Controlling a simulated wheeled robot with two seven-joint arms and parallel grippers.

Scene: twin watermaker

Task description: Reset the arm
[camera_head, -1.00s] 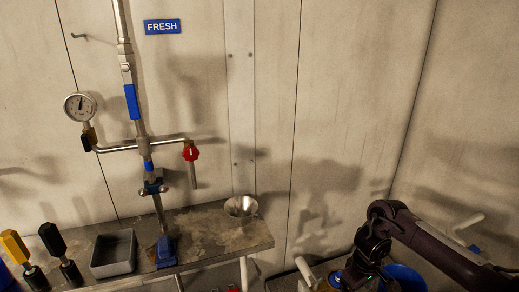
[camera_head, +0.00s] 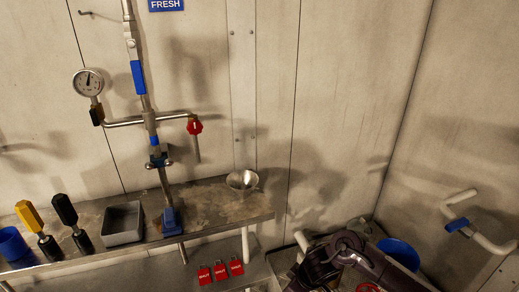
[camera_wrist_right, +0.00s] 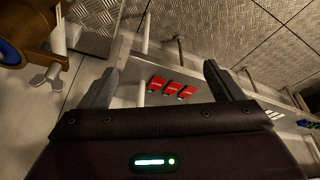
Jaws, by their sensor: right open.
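My right arm (camera_head: 345,262) is dark and bent, low at the bottom right of the head view; its gripper cannot be made out there. In the right wrist view my right gripper (camera_wrist_right: 159,68) is open. Its two dark fingers stand wide apart with nothing between them touching. Beyond the fingers, several red tags or padlocks (camera_wrist_right: 172,88) lie on a metal surface. My left gripper is not in view.
The shelf (camera_head: 235,213) holds a metal bowl (camera_head: 242,180), a grey square tray (camera_head: 122,223), black and yellow-topped tools, and a blue cup (camera_head: 12,243). A pipe with a gauge (camera_head: 88,82) and red valve knob (camera_head: 194,127) rises behind. A white bent pipe (camera_head: 485,237) stands at right.

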